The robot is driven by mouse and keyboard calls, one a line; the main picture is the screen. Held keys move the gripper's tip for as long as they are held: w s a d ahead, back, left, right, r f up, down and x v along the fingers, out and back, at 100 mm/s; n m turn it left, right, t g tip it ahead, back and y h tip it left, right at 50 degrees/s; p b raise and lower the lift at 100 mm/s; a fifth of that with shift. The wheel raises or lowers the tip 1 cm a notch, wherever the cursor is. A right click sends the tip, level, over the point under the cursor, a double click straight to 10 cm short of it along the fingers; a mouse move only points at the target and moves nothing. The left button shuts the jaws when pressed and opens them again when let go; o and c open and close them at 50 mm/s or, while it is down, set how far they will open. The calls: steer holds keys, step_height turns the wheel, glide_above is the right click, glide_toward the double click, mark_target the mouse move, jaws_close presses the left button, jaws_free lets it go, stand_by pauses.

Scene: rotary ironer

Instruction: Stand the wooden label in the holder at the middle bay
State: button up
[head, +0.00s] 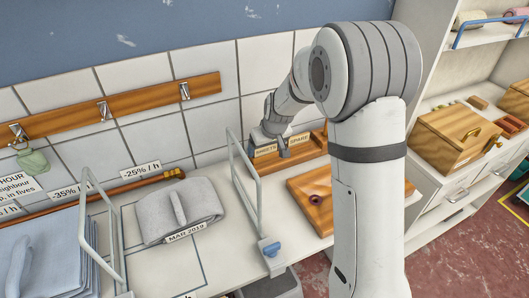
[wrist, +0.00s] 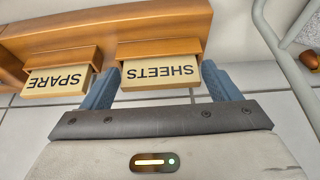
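The wooden SHEETS label (wrist: 160,75) sits in a wooden rack block, and a SPARE label (wrist: 57,80) sits beside it; both read upside down in the wrist view. In the head view the SHEETS label (head: 265,150) and SPARE label (head: 299,138) stand on the wooden rack (head: 310,152) by the tiled wall. My gripper (wrist: 160,92) has one blue-grey finger on each side of the SHEETS label, with narrow gaps showing. I cannot make out a holder at the middle bay.
White wire dividers (head: 249,188) stand on the worktop. A folded grey cloth (head: 180,212) tagged MAR 2019 lies between them, with blue linen (head: 45,258) at left. A wooden board (head: 312,195) lies right of the divider. A wooden box (head: 455,137) is on the right shelf.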

steer(key=c, duration=0.7)
steer(key=shift+o, duration=0.2)
